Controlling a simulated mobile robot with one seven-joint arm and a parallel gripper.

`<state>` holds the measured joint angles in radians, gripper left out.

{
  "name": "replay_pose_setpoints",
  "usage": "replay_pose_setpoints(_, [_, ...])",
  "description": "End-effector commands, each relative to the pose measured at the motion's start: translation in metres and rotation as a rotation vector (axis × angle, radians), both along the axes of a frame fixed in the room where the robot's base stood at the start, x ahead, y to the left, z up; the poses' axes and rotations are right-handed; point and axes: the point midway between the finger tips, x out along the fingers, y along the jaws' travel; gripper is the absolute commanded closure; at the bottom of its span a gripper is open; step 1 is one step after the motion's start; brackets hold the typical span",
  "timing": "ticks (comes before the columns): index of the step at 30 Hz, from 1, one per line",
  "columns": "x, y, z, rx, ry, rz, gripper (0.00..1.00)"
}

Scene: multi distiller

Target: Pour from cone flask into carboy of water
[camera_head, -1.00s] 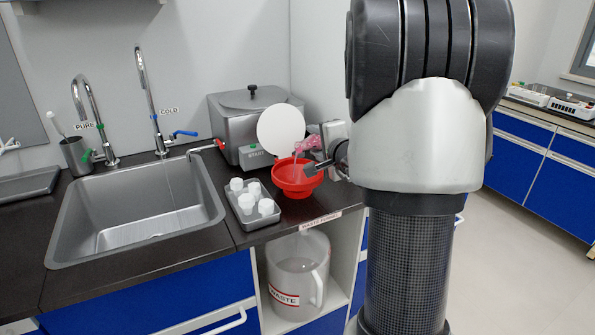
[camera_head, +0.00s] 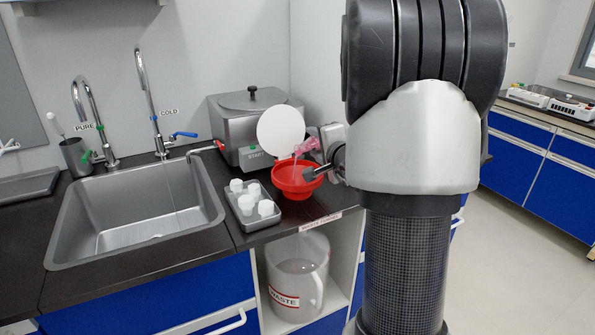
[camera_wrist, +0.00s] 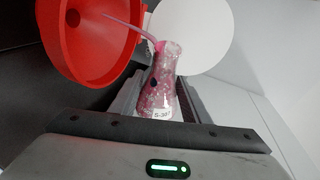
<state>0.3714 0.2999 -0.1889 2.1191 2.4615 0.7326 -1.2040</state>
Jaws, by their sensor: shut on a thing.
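My gripper (camera_head: 324,152) is shut on the cone flask (camera_head: 306,148), beside the red funnel (camera_head: 283,187). In the wrist view the flask (camera_wrist: 158,88) holds pink liquid and bears a small label, partly unreadable. A thin pink stream runs from its mouth into the funnel (camera_wrist: 62,50). The flask is tilted, with its mouth by the funnel's rim. The funnel sits at the counter's edge, above an open cabinet. The translucent carboy (camera_head: 298,280), labelled WASTE, stands in that cabinet below. Whether the funnel's outlet leads into it is hidden by the counter.
A grey tray (camera_head: 243,216) of white-capped bottles stands left of the funnel. Behind is a steel bath (camera_head: 236,108) with a white round disc (camera_head: 281,131) before it. The sink (camera_head: 135,215) lies further left.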

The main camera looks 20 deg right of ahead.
Motion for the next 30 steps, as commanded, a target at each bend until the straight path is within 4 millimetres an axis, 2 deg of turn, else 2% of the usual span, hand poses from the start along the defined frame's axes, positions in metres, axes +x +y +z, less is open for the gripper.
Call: replay_pose_setpoints(30, [-0.0003,0.0006,-0.0016,-0.049,-0.016,0.001,0.85])
